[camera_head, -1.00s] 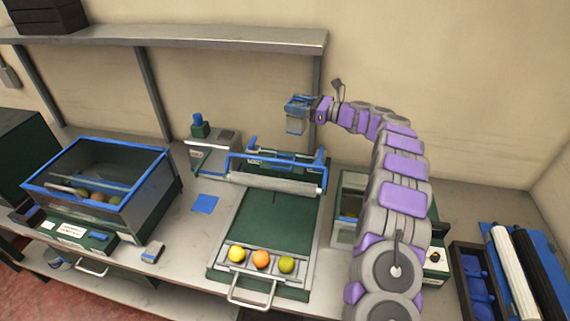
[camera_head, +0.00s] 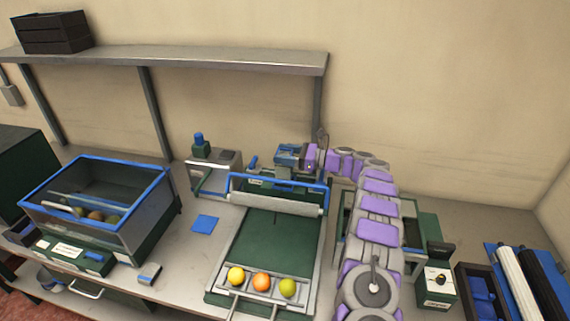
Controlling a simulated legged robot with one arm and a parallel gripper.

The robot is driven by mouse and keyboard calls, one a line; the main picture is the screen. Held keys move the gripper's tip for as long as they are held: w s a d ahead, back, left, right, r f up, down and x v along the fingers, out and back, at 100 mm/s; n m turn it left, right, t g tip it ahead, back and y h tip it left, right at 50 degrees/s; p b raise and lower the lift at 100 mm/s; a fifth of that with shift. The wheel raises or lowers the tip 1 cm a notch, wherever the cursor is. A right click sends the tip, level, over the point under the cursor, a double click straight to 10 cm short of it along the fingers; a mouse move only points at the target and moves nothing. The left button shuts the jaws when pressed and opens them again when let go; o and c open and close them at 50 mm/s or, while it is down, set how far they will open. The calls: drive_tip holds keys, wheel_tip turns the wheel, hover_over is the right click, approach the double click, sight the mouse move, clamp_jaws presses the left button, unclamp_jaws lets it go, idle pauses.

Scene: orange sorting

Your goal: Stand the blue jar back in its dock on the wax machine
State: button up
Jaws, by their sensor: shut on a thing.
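The wax machine (camera_head: 268,238) stands mid-counter, with a green bed, a pale roller (camera_head: 275,204) and a blue frame. My gripper (camera_head: 288,156) is at the machine's rear, behind the roller, and is shut on the blue jar (camera_head: 285,163). The jar's top shows between the jaws. Its lower part is hidden behind the rear parts of the machine, so I cannot tell whether it touches the dock. The dock itself is not clearly visible.
Three fruits, yellow (camera_head: 236,275), orange (camera_head: 262,282) and green (camera_head: 287,288), lie at the machine's front. A blue-framed bin (camera_head: 165,178) stands left, and a small device with a blue knob (camera_head: 213,170) stands back left. A shelf (camera_head: 200,66) runs above.

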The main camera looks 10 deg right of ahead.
drive_tip(key=f, duration=0.3)
drive_tip(key=shift+a, duration=0.2)
drive_tip(key=shift+r, duration=0.1)
drive_tip(key=shift+d, duration=0.15)
drive_tip(key=o, duration=1.3)
drive_tip(key=p+v, duration=0.1)
drive_tip(key=v, duration=1.1)
